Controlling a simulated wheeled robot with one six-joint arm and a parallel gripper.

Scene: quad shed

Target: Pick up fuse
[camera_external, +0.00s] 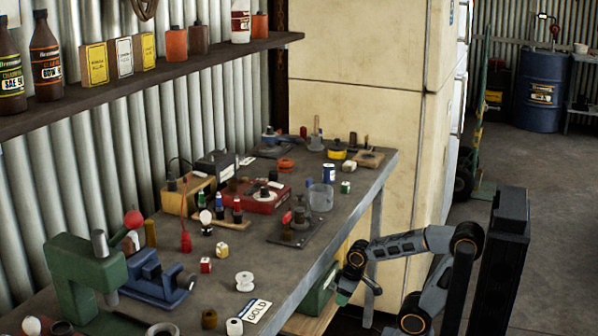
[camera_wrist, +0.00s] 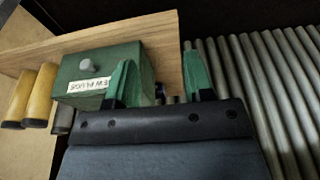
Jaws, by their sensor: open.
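A green box (camera_external: 318,293) also shows below the bench in the external view. My gripper (camera_wrist: 160,75) is open, its left green finger overlapping the box's right side in the picture. Nothing is clearly held between the fingers. In the external view my gripper (camera_external: 358,288) is low beside the bench's right edge. I cannot make out a loose fuse for certain.
The workbench (camera_external: 330,215) above is crowded with tools, spools and small parts. Open floor lies to the right.

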